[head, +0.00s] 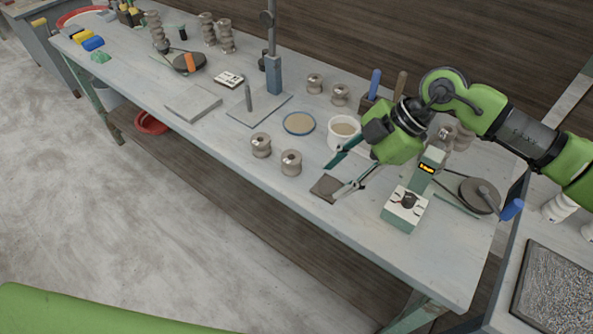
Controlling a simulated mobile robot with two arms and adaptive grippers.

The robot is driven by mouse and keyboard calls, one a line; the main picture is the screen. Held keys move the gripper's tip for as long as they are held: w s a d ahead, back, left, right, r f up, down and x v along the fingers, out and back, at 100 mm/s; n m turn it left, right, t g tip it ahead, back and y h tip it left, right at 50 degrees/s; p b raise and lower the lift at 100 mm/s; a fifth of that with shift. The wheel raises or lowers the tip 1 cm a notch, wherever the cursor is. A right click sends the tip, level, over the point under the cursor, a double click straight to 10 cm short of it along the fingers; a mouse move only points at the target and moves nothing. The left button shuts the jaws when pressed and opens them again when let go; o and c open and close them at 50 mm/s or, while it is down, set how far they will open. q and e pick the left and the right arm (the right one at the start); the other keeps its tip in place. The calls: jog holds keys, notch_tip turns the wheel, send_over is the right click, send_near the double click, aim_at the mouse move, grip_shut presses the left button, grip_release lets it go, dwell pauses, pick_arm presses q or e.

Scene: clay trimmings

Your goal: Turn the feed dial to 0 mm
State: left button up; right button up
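The feed dial (409,201) is a small dark knob on the pale top of a teal box (401,217) near the right end of the bench. A small display with orange characters (427,168) sits on a teal post behind it; its reading is too small to make out. My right gripper (332,182) is to the left of the dial, apart from it, with its two fingers spread and nothing between them. The fingers are above or beside a dark square slab (327,187); the exact height is unclear. My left gripper is out of view.
A crank wheel with a blue handle (512,209) stands right of the dial box. A white tub (343,131) and a blue-rimmed dish (299,123) are behind the gripper. Spool-like clay pieces (291,162) stand to the left. The bench front beside the dial box is clear.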

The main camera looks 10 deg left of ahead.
jog(key=s+a+r+n+y, duration=0.1)
jog(key=s+a+r+y, duration=0.2)
jog(key=a, duration=0.5)
jog(key=shift+s+a+g+y, duration=0.2)
jog(key=shift+a+g+y, duration=0.1)
jog(key=shift+y, duration=0.1)
